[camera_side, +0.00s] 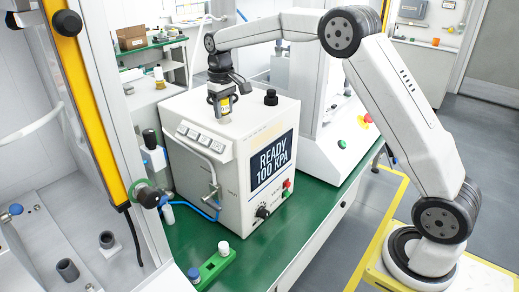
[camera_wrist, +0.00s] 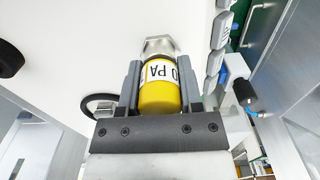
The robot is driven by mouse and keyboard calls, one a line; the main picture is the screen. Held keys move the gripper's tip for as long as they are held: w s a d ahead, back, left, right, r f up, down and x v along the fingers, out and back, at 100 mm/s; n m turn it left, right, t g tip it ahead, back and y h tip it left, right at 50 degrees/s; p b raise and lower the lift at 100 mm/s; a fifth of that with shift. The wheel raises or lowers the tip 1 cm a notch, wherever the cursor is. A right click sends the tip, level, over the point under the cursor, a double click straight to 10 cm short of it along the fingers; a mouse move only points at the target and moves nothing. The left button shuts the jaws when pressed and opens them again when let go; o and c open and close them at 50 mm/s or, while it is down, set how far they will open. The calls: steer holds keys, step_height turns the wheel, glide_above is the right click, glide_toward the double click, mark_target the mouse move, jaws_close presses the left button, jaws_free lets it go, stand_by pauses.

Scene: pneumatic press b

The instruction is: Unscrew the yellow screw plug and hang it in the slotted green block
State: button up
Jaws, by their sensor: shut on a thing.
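The yellow screw plug (camera_wrist: 160,98) has a white label band with black letters. In the wrist view it stands between the two fingers of my gripper (camera_wrist: 160,88), which is shut on it. A metal hex fitting (camera_wrist: 158,45) is in line with the plug's far end; I cannot tell how far the thread is engaged. In the side view my gripper (camera_side: 222,108) points down at the top of the white press box, with a little yellow of the plug showing. The slotted green block (camera_side: 213,266) lies on the bench at the front, with a blue-topped and a white-topped piece in it.
The white press box (camera_side: 225,160) has a display reading "READY 100 KPA" (camera_side: 272,167). A black knob (camera_side: 271,97) stands on its top, right of my gripper. A blue hose (camera_side: 195,212) runs at its left. The green bench (camera_side: 268,255) is clear right of the block.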

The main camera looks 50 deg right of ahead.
steer(key=shift+n, duration=0.8)
steer(key=shift+n, duration=0.9)
steer(key=shift+n, duration=0.6)
steer(key=shift+n, duration=0.8)
